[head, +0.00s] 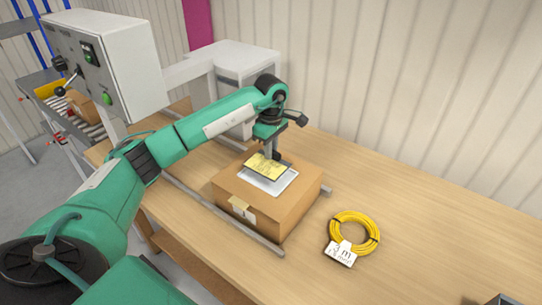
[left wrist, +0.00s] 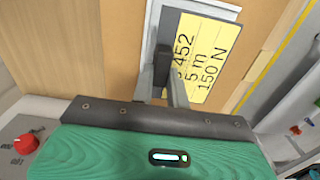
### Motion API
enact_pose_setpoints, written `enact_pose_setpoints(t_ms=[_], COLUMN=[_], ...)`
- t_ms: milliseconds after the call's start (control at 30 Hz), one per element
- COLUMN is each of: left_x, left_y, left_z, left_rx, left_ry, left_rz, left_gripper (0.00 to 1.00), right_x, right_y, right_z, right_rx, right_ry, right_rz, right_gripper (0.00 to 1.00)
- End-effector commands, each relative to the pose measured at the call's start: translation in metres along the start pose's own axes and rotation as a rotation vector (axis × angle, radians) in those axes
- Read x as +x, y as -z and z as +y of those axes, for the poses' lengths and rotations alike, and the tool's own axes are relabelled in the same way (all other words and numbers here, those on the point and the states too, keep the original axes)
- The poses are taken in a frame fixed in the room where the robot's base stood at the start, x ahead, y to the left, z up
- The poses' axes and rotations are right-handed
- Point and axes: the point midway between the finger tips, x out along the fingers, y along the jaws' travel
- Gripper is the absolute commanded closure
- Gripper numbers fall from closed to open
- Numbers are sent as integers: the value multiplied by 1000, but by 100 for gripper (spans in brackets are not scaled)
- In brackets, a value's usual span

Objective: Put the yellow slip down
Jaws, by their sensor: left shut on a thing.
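The yellow slip (head: 266,166) is a small printed sheet held in my left gripper (head: 272,154), over a white-grey plate (head: 270,184) on top of a cardboard box (head: 246,198). In the left wrist view the slip (left wrist: 207,60) shows black print reading "452", "5 m" and "150 N", and the left gripper (left wrist: 168,78) is shut on its edge. The plate (left wrist: 150,30) shows behind the slip there. I cannot tell whether the slip touches the plate. My right gripper is not in view.
The box stands on a wooden table (head: 400,230) between metal rails (head: 225,217). A yellow cable coil (head: 355,232) with a white tag (head: 341,253) lies to its right. A grey control box (head: 105,60) stands at the left. The table's right part is mostly clear.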

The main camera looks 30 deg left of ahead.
Motion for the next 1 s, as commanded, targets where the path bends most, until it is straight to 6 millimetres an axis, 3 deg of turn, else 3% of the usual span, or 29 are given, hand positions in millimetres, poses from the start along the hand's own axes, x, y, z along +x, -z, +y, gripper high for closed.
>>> enact_pose_setpoints(t_ms=[333,700,733,800,833,1000], left_x=[38,45,43,43,43,43], left_y=[-1,0,0,0,0,0], left_z=[-1,0,0,0,0,0], left_rx=[1,1,1,1,1,1], left_ry=[2,0,0,0,0,0], left_rz=[-2,-1,-1,-1,-1,-1], left_gripper=[100,100,80,67,63,63], right_x=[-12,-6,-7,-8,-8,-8], right_y=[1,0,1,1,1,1], right_z=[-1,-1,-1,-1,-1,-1], right_rx=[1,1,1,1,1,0], right_ry=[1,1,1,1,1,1], right_rz=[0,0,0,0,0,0], right_gripper=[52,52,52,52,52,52])
